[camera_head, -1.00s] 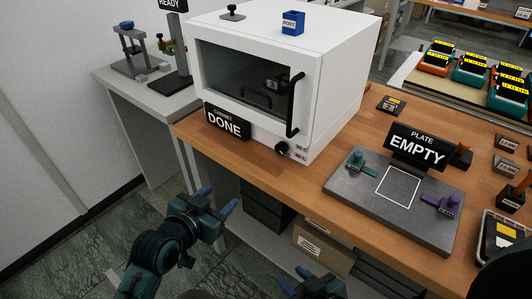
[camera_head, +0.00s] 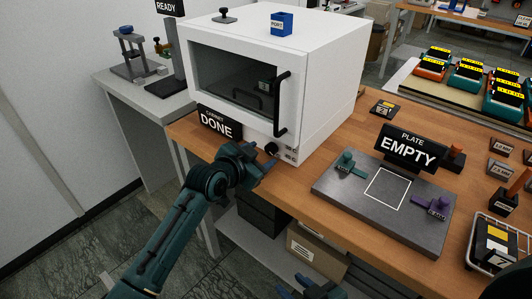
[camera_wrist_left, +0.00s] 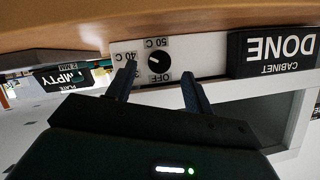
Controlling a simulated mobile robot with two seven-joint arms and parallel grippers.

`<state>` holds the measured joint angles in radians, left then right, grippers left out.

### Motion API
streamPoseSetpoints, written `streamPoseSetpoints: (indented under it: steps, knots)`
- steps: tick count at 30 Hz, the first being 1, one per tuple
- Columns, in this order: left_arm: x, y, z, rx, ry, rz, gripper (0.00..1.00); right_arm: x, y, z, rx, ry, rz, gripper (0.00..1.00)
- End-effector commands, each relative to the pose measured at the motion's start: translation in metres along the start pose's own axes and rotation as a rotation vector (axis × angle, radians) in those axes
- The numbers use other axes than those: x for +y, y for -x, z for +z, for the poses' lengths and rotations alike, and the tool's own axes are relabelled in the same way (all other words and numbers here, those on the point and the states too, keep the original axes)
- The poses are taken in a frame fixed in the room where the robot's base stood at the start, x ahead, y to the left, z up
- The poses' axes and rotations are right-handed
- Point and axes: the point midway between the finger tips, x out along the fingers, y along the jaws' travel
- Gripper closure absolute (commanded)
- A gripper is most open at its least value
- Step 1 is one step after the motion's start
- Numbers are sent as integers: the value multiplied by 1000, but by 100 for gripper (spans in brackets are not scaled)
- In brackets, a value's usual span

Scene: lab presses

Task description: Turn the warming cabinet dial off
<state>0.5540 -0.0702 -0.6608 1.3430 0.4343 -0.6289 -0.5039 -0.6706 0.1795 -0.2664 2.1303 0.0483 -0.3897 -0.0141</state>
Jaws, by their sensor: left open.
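The white warming cabinet (camera_head: 335,95) stands on the wooden bench with its door closed. Its black dial (camera_head: 271,149) is low on the front, right of the CABINET DONE sign (camera_head: 218,127). My left gripper (camera_head: 261,158) is open just in front of the dial. In the wrist view its fingers (camera_wrist_left: 158,77) are on either side of the dial, with nothing between them. My right gripper (camera_head: 294,286) is low at the bottom edge, fingertips apart.
A grey plate fixture (camera_head: 330,182) with the PLATE EMPTY sign (camera_head: 408,148) lies right of the cabinet. A blue PORT block (camera_head: 281,23) is on the cabinet top. Boxes (camera_head: 318,246) sit under the bench.

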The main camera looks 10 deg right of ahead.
Motion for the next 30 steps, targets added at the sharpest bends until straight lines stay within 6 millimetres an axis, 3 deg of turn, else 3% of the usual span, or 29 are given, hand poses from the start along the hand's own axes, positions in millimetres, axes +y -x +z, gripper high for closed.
streamPoseSetpoints:
  steps: [3,9,21,30]
  knots:
    - [1,-17,0,-1,0,1,48,1,-2,2,0,-5,3,64]
    - [1,-33,0,1,1,0,48,2,-3,4,1,-9,3,64]
    - [0,-37,0,0,0,0,48,1,-2,3,3,-11,1,64]
    - [0,-37,0,0,0,0,72,0,-2,4,2,-12,-2,64]
